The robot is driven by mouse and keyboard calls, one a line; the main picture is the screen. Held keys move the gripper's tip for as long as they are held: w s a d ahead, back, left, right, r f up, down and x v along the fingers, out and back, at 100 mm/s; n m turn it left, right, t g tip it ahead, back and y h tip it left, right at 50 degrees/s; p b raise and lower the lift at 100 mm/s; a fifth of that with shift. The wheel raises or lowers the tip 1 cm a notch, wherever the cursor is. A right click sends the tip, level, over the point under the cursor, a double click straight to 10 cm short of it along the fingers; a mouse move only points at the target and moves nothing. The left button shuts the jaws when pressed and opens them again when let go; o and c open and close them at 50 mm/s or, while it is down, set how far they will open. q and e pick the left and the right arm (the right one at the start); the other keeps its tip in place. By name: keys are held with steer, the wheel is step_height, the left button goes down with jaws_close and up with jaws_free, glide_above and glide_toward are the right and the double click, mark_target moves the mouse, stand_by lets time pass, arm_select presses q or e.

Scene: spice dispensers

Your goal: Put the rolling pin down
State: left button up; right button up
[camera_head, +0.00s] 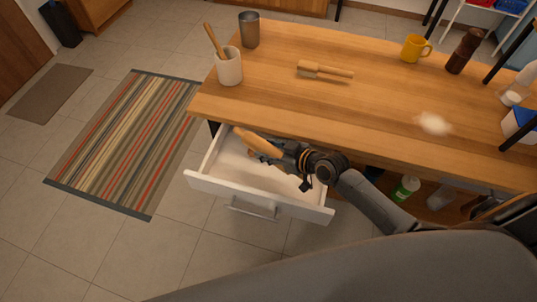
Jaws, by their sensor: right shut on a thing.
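The rolling pin (255,141) is a light wooden cylinder. My right gripper (275,155) comes in from the right and is shut on it. The pin slants from upper left to lower right, over or inside the open white drawer (222,191) under the table. I cannot tell whether it touches the drawer floor. The gripper's fingers and the pin's lower end are partly hidden. My left gripper is not in view.
The wooden table (296,110) stands above the drawer, its front edge close to my gripper.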

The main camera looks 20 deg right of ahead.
steer(key=shift+w+f+b, duration=0.15)
steer(key=shift+f+b, duration=0.15)
steer(key=shift+f, duration=1.6)
steer(key=o, duration=1.4)
steer(key=shift+c, duration=0.2)
steer(key=shift+r+p, duration=0.45)
steer(key=v, duration=1.2)
steer(key=shift+f, duration=0.2)
